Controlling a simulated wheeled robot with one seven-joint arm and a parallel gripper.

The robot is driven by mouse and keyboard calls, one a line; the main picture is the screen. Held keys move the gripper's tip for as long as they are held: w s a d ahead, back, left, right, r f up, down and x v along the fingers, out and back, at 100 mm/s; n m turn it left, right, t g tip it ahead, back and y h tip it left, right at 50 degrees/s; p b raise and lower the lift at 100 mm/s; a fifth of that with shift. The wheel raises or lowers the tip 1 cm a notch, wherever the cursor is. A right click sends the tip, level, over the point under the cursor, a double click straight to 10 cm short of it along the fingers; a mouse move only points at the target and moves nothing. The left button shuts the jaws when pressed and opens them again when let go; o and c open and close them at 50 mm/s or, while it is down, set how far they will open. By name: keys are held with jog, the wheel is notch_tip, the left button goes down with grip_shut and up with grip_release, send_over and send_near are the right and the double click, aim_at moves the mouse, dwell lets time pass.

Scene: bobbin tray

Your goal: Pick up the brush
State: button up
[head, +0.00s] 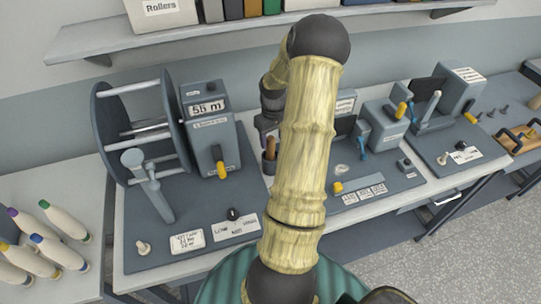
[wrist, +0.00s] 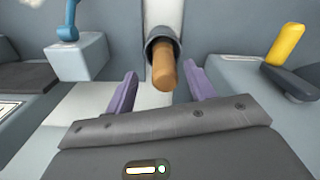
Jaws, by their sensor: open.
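The brush (wrist: 163,68) shows as a brown wooden handle end in the wrist view, standing in a grey cup-like holder (wrist: 155,44). Its bristles are not visible. In the head view a small brown piece of the brush (head: 270,148) shows just left of my arm. My gripper (wrist: 160,78) is open, with one purple finger on each side of the handle in the picture. I cannot tell whether either finger touches it. In the head view my gripper (head: 266,127) is partly hidden by my arm and sits just above the brush.
A winding machine with a large reel (head: 140,125) and a counter box (head: 208,125) with a yellow lever (head: 221,170) stands left of the brush. Grey machines with blue levers (head: 362,140) stand right. A shelf (head: 200,36) runs above. Bobbins (head: 62,220) lie at far left.

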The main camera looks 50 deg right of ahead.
aim_at(270, 147)
jog(key=f, duration=0.1)
jog(key=f+p, duration=0.2)
jog(key=f, duration=0.1)
jog(key=shift+w+a, duration=0.25)
jog(key=shift+w, duration=0.05)
jog(key=shift+s+d+f, duration=0.1)
jog(key=shift+d+f, duration=0.05)
jog(key=shift+f, duration=0.2)
jog(key=c, duration=1)
